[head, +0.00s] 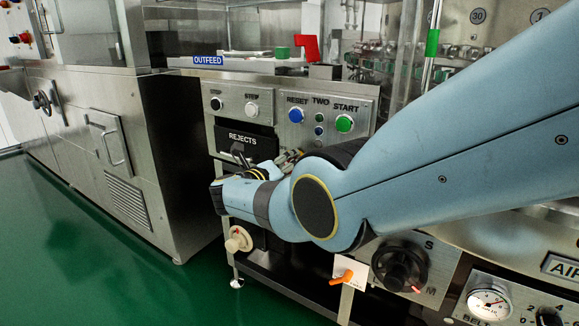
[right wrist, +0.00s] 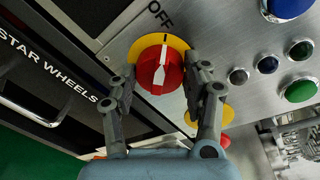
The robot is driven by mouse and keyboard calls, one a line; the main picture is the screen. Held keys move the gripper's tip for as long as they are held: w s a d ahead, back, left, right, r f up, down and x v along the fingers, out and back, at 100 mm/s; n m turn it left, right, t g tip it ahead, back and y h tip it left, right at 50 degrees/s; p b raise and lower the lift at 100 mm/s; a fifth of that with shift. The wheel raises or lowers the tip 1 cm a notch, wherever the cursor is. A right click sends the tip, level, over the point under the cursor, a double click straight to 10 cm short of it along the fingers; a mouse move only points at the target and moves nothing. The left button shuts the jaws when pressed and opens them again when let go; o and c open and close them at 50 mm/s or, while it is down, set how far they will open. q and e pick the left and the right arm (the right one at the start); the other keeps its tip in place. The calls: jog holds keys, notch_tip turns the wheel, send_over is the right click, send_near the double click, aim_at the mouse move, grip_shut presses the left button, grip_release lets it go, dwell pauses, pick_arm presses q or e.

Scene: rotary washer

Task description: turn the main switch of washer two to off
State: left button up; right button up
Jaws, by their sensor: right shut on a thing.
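The main switch, a red rotary knob (right wrist: 172,78) with a white pointer on a yellow plate (right wrist: 180,43), shows in the right wrist view. "OFF" is printed above it. The white pointer lies nearly upright in the picture, its upper end close to the black mark under "OFF". My right gripper (right wrist: 163,70) is shut on the knob, one finger on each side. In the head view my right arm crosses in front of the washer two panel (head: 268,113) and hides the knob. My left gripper is not in view.
A blue reset button (head: 296,115) and green start button (head: 344,123) are on the panel. A drawer labelled "STAR WHEELS" (right wrist: 48,80) is left of the knob. A dark knob (head: 398,266) and orange lever (head: 346,277) sit low right. Green floor (head: 130,270) is clear at left.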

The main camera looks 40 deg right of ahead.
jog(key=shift+n, duration=0.3)
jog(key=o, duration=1.2)
jog(key=v, duration=1.2)
jog(key=shift+f, duration=0.15)
